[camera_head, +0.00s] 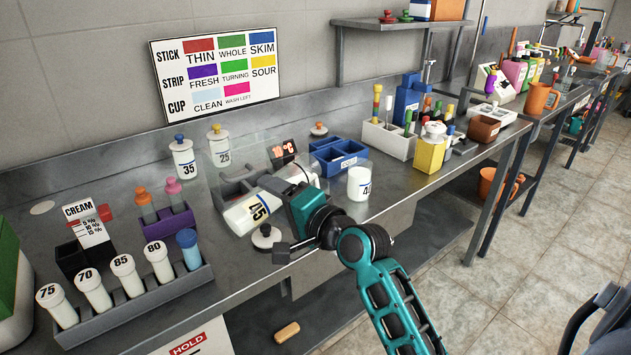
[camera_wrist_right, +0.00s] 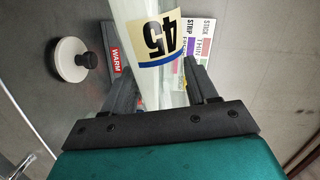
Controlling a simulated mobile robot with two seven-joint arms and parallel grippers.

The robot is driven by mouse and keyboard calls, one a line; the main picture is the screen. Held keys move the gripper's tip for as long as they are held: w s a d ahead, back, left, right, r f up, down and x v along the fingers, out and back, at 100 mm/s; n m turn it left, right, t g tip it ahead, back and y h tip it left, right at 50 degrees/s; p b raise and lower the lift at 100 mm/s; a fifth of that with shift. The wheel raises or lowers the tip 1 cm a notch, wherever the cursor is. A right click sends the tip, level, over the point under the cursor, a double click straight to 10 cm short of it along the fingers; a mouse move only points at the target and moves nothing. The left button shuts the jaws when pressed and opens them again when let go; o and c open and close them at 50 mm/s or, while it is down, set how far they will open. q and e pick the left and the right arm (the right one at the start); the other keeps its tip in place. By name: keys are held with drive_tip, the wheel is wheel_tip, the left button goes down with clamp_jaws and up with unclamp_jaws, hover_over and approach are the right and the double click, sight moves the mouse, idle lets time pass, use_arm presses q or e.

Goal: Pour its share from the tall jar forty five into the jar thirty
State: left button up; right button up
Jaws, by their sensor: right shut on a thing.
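The tall jar forty five (camera_head: 258,211) is a white cylinder with a cream label reading 45. It is tipped far over, almost on its side, above the bench. My right gripper (camera_head: 291,196), teal and dark grey, is shut on it. In the right wrist view the jar forty five (camera_wrist_right: 158,52) stands between the two fingers. A pale clear vessel (camera_head: 300,172) shows partly behind the gripper, its number hidden. I cannot make out a jar labelled 30. My left gripper is not in view.
A white lid with a dark knob (camera_head: 265,237) lies on the bench below the jar. A clear-walled grey container (camera_head: 235,180) stands behind it. Jar 40 (camera_head: 359,184) stands to the right, jar 35 (camera_head: 184,159) behind left. A rack of numbered tubes (camera_head: 140,308) fills the front left.

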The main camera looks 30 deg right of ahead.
drive_tip(key=shift+d+r+m+p, duration=0.15)
drive_tip(key=shift+r+m+p, duration=0.5)
drive_tip(key=shift+p, duration=0.6)
drive_tip(key=shift+d+r+m+p, duration=0.2)
drive_tip(key=shift+r+m+p, duration=0.45)
drive_tip(key=shift+p, duration=0.65)
drive_tip(key=shift+w+r, duration=0.1)
drive_tip(key=shift+r, duration=0.15)
